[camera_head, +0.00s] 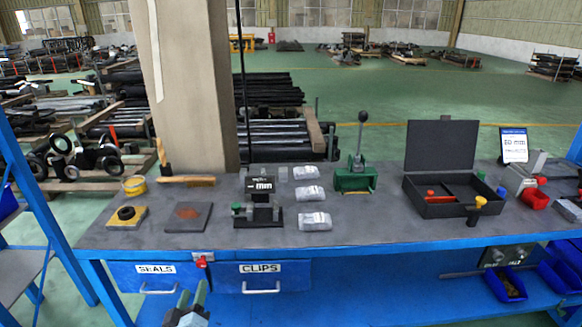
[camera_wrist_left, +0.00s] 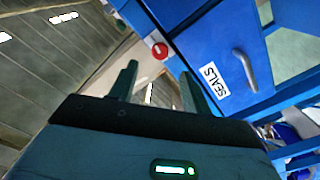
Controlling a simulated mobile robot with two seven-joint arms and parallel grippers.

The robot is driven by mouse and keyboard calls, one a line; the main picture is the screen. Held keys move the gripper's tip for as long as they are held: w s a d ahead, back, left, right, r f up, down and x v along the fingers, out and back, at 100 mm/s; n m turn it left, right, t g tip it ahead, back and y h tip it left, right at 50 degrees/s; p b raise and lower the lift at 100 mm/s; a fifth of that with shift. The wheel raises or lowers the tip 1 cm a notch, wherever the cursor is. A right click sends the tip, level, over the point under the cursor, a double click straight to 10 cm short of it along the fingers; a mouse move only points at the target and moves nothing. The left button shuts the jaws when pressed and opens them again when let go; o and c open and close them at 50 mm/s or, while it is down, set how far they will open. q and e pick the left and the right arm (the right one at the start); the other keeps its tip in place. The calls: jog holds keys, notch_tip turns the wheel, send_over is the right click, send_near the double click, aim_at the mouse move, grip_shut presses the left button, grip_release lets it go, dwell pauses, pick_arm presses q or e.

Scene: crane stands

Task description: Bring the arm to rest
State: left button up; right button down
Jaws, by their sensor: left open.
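My left gripper (camera_head: 192,294) shows at the bottom edge of the head view, low in front of the blue bench. Its two green-grey fingers stand apart with nothing between them. In the left wrist view the gripper (camera_wrist_left: 158,82) is also open and empty, with a gap between the upright fingers. The blue drawer labelled SEALS (camera_wrist_left: 230,65) is to the right of the fingers there, and appears apart from them. My right gripper is in neither view.
The SEALS drawer (camera_head: 157,278) and CLIPS drawer (camera_head: 262,277) look shut. A pillar (camera_head: 190,80) stands behind.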

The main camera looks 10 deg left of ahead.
pick_arm(q)
jog(key=s+d+f+m+g+h, duration=0.2)
jog(key=s+d+f+m+g, duration=0.1)
jog(key=s, duration=0.7)
jog(key=s+d+f+m+g+h, duration=0.2)
jog(key=s+d+f+m, duration=0.3)
jog(key=s, duration=0.5)
jog(key=s+d+f+m+g+h, duration=0.2)
jog(key=s+d+f+m+g, duration=0.1)
jog(key=s+f, duration=0.5)
jog(key=shift+s+d+m+g, duration=0.4)
jog(key=shift+s+d+m, duration=0.2)
jog(key=shift+s+d, duration=0.3)
jog(key=shift+r, duration=0.1)
